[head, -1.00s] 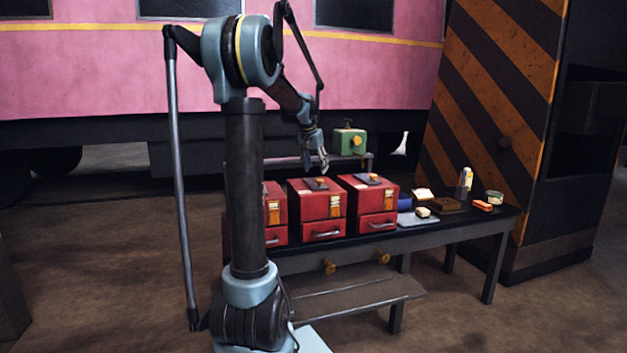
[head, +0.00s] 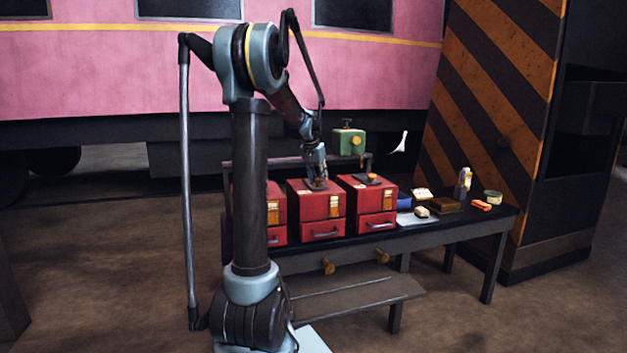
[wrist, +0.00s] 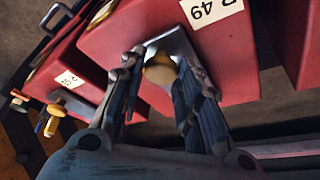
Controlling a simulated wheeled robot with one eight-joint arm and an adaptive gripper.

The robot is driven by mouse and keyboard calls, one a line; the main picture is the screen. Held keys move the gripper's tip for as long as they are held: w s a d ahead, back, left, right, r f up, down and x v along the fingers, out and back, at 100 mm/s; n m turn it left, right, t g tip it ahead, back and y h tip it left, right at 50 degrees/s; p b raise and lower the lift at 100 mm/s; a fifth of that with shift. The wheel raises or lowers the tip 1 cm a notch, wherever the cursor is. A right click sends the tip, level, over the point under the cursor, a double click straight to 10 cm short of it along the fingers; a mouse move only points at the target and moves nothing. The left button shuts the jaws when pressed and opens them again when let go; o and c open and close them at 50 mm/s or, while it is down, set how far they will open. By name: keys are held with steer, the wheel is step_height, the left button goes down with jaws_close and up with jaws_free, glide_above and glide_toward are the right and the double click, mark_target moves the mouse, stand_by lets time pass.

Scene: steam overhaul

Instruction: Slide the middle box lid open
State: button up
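Three red boxes stand in a row on a dark bench. The middle box (head: 312,228) has a yellow latch and a drawer handle on its front. My gripper (head: 317,184) is down at its lid, and hides most of the knob there in the head view. In the wrist view, the yellow lid knob (wrist: 160,70) on its grey plate (wrist: 180,45) sits between my two fingers (wrist: 158,78). The fingers are apart on either side of it, and a small gap shows at the left finger. A white label (wrist: 212,10) lies beside the plate.
The right box (head: 372,200) is close beside the middle one, with its own lid knob (head: 371,177). My arm partly hides the left box (head: 273,208). Small items, including an orange block (head: 481,205), lie on the bench's right. A green device (head: 348,140) stands behind.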

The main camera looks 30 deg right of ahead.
steer(key=shift+s+a, duration=0.35)
steer(key=shift+s, duration=0.7)
steer(key=shift+s+a, duration=0.3)
steer(key=shift+s, duration=0.8)
steer(key=shift+s+a, duration=0.35)
steer(key=shift+s, duration=0.7)
jaws_close()
steer(key=o, duration=1.2)
jaws_free()
steer(key=shift+a, duration=0.1)
steer(key=v, duration=1.1)
steer(key=shift+r, duration=0.4)
steer(key=shift+s+a, duration=0.1)
steer(key=shift+a, duration=0.05)
